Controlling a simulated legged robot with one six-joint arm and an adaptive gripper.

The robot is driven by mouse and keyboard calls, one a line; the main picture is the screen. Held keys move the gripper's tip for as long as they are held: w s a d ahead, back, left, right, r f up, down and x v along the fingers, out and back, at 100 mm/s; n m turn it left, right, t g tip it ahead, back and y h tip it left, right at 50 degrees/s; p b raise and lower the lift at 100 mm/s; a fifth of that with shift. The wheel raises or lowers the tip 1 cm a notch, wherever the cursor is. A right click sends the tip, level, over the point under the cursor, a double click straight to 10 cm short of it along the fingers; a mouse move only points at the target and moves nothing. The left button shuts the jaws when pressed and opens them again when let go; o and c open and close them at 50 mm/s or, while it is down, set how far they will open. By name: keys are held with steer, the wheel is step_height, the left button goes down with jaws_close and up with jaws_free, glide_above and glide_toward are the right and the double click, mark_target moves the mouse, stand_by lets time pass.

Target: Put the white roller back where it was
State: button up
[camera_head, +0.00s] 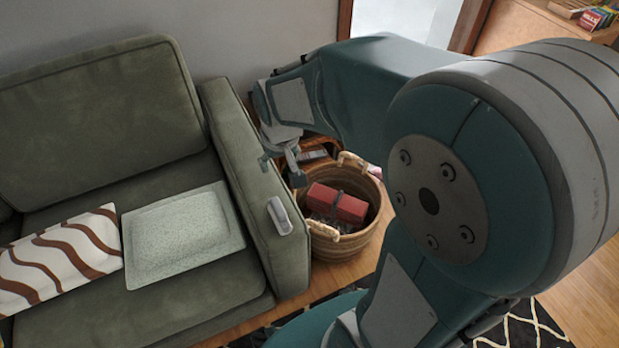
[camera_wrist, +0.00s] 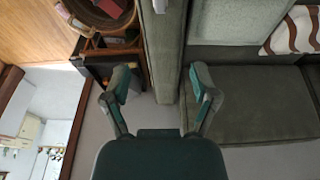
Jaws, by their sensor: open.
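The white roller (camera_head: 279,216) lies on top of the green sofa armrest (camera_head: 245,150), near its front end. In the wrist view, a white piece of it (camera_wrist: 160,5) shows at the top edge, on the armrest. My gripper (camera_head: 281,168) is open and empty, over the rear part of the armrest, farther back than the roller and apart from it. In the wrist view, the two fingers of my gripper (camera_wrist: 161,82) are spread either side of the armrest's line.
A wicker basket (camera_head: 367,226) holding a red box (camera_head: 336,204) stands right of the armrest, with a small dark side table (camera_head: 318,150) behind it. A pale green pillow (camera_head: 185,238) and a brown-striped cushion (camera_head: 60,258) lie on the seat. My arm hides much of the right side.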

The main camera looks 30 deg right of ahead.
steer(key=s+r+t, duration=0.3)
steer(key=s+r, duration=0.7)
steer(key=s, duration=0.4)
steer(key=shift+s+r, duration=0.25)
steer(key=shift+s, duration=0.05)
